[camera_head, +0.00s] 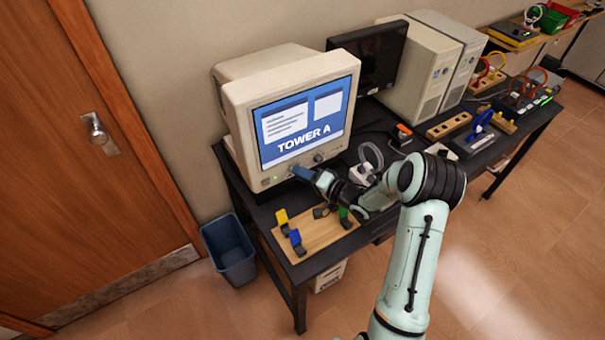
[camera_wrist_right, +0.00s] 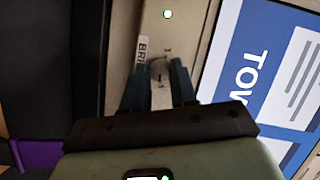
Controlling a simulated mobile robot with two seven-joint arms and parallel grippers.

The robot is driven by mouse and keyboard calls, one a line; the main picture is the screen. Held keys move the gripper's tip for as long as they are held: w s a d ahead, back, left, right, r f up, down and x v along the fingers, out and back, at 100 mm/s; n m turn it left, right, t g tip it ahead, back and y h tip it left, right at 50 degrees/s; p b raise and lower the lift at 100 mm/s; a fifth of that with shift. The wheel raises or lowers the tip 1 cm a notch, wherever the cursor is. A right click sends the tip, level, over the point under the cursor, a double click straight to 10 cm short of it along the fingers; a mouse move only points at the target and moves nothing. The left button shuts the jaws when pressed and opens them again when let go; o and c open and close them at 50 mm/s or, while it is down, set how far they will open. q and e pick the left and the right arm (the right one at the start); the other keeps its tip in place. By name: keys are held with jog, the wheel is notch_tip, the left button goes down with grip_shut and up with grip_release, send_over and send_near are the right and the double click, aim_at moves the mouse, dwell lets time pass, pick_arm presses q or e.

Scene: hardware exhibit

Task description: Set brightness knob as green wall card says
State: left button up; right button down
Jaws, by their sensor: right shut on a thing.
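A beige CRT monitor (camera_head: 235,125) stands on the dark desk, its blue screen reading "TOWER A". My right gripper (camera_head: 300,172) reaches its lower bezel, and the fingers hide the knob there in the head view. In the right wrist view, the gripper (camera_wrist_right: 157,75) has one blue finger on each side of the round grey brightness knob (camera_wrist_right: 158,70), shut on it. A partly covered label beginning "BRI" (camera_wrist_right: 142,50) is beside the knob, with small marks around it. Another knob (camera_head: 318,157) is farther right on the bezel. No green wall card is in view. My left gripper is not in view.
A wooden board (camera_head: 318,232) with coloured switches lies at the desk's front left. A black flat monitor (camera_head: 375,55) and beige computer towers (camera_head: 425,75) stand behind. A headset-like loop (camera_head: 370,158) is near my right arm. A blue bin (camera_head: 230,248) stands on the floor.

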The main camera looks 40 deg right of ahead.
dwell(0.5)
jog(key=c, duration=0.9)
grip_release()
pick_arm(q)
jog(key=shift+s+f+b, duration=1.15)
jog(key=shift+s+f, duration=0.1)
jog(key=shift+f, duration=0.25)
pick_arm(e)
jog(key=v, duration=1.3)
jog(key=shift+s, duration=0.2)
jog(key=shift+d+f, duration=0.1)
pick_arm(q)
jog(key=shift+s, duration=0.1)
